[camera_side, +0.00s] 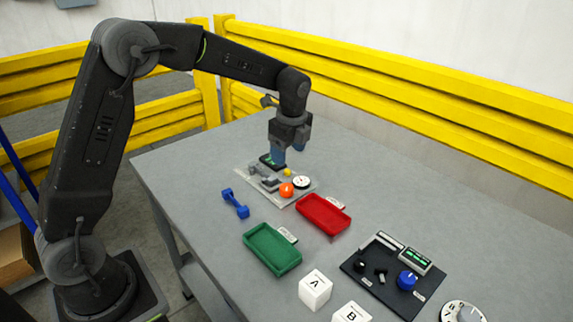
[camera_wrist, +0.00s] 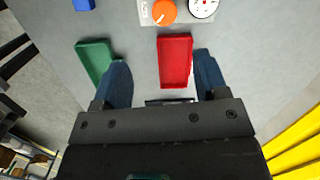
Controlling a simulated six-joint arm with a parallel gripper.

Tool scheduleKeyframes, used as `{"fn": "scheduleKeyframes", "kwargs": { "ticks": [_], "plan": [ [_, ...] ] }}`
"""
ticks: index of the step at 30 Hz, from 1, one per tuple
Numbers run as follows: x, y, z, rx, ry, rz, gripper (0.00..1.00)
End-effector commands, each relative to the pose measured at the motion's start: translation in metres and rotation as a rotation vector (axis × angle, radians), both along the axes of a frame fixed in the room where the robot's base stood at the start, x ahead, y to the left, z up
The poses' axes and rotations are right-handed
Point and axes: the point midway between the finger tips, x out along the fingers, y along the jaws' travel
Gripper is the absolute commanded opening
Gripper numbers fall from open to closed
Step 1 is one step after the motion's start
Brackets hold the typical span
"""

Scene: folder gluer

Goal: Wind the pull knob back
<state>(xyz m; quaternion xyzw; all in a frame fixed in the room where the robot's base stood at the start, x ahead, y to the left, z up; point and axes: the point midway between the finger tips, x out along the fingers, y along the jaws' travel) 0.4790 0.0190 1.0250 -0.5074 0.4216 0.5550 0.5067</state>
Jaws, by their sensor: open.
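An orange round knob (camera_side: 286,190) sits on a light base plate (camera_side: 309,189) in the side view, beside a white dial gauge (camera_side: 301,182). In the wrist view the orange knob (camera_wrist: 163,12) and the gauge (camera_wrist: 202,8) show at the top edge, partly cut off. Nothing marks which knob is the pull knob. My gripper (camera_side: 278,157) points down over the far end of the plate, near a small display, apart from the orange knob. Its blue fingers (camera_wrist: 162,78) are spread with nothing between them. Whether the fingertips touch anything is unclear.
Grey clamp-like parts (camera_side: 265,174) and a small yellow piece (camera_side: 287,172) stand on the plate. Nearby are a blue dumbbell shape (camera_side: 236,204), a red tray (camera_side: 324,214), a green tray (camera_side: 272,249), lettered blocks (camera_side: 315,291) and a black panel with a blue knob (camera_side: 407,280).

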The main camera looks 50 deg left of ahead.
Motion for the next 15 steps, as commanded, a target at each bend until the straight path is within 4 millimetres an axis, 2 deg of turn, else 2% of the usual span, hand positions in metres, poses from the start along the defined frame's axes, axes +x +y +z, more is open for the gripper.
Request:
{"fn": "scheduleKeyframes", "kwargs": {
  "ticks": [1,6,11,15],
  "plan": [
    [-0.003,-0.012,-0.002,0.062,0.002,-0.116,0.67],
    [-0.008,-0.032,-0.006,0.230,0.014,-0.407,0.67],
    [-0.008,-0.032,-0.012,0.273,0.019,-0.479,0.67],
    [-0.006,-0.024,-0.031,0.270,0.023,-0.475,0.67]
  ]
}}
